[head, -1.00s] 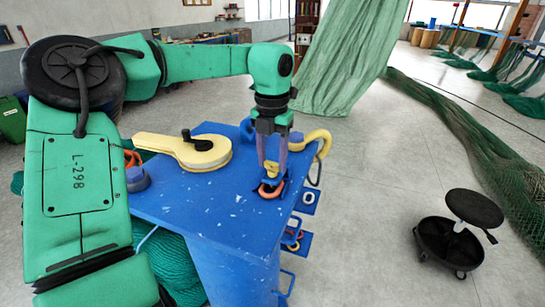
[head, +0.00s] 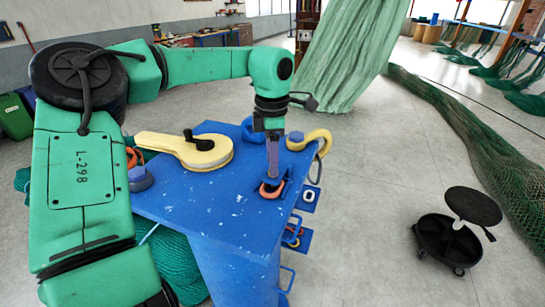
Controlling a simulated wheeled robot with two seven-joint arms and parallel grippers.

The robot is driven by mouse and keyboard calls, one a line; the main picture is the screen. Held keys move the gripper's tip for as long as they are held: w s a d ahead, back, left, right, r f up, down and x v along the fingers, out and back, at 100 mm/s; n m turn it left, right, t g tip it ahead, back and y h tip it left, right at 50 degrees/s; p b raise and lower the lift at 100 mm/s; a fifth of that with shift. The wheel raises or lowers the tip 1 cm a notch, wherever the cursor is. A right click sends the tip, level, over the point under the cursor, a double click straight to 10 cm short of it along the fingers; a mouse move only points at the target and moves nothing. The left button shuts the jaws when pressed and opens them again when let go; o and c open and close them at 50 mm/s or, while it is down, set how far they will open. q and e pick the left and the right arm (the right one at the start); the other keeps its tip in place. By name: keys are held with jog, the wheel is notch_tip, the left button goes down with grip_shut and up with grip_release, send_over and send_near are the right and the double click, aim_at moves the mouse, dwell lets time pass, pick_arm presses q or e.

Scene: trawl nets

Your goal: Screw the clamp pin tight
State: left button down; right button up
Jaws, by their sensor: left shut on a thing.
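My left gripper (head: 272,172) points straight down at the far right part of the blue table. Its fingers show edge-on and are shut on the clamp pin, which they mostly hide. Under the fingertips is a small blue clamp (head: 281,184) near the table's right edge. An orange-red shackle (head: 270,191) sits in the clamp, just below the fingertips. I cannot tell how deep the pin sits. My right gripper is out of view.
The blue table (head: 215,208) also carries a yellow block with a black knob (head: 187,150), a yellow hook (head: 316,139) and a round grey-blue piece (head: 139,179). Green net hangs behind. A black wheeled stool (head: 447,240) stands right on clear floor.

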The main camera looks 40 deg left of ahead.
pick_arm(q)
jog(key=m, duration=0.3)
jog(key=m+p, duration=0.1)
jog(key=m, duration=0.2)
jog(key=shift+w+r, duration=0.15)
jog(key=shift+r, duration=0.05)
jog(key=m, duration=0.5)
jog(key=shift+w+a+m, duration=0.1)
jog(key=shift+m, duration=0.3)
jog(key=m+p, duration=0.1)
jog(key=m, duration=0.5)
jog(key=shift+w+r, duration=0.1)
jog(key=m, duration=0.6)
jog(key=shift+c, duration=2.3)
grip_release()
jog(key=shift+o, duration=0.9)
